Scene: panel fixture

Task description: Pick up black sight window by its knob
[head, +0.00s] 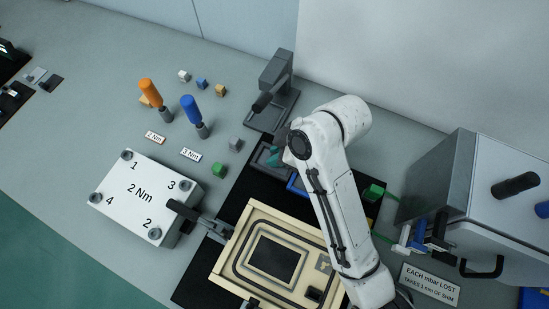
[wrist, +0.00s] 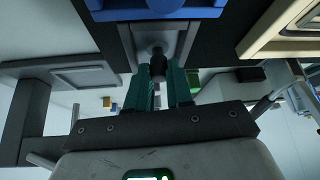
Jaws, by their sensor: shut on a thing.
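My gripper (wrist: 159,74) has teal fingers, one on each side of a short black knob (wrist: 157,66), and is shut on it. The knob is taken as that of the black sight window; its plate cannot be made out clearly. Behind the knob in the wrist view is a grey square-edged tray (wrist: 127,42). In the head view my gripper (head: 275,157) is at the grey tray (head: 261,155), and my arm and fingers hide the knob. Whether the window is clear of the tray cannot be told.
A beige panel fixture (head: 229,254) with a dark rectangle lies on the black mat (head: 205,277). A blue tray (head: 293,184) adjoins the grey one. A grey press-like stand (head: 279,84) rises close behind my gripper. A white numbered block (head: 136,203) sits at left, a grey box (head: 458,181) at right.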

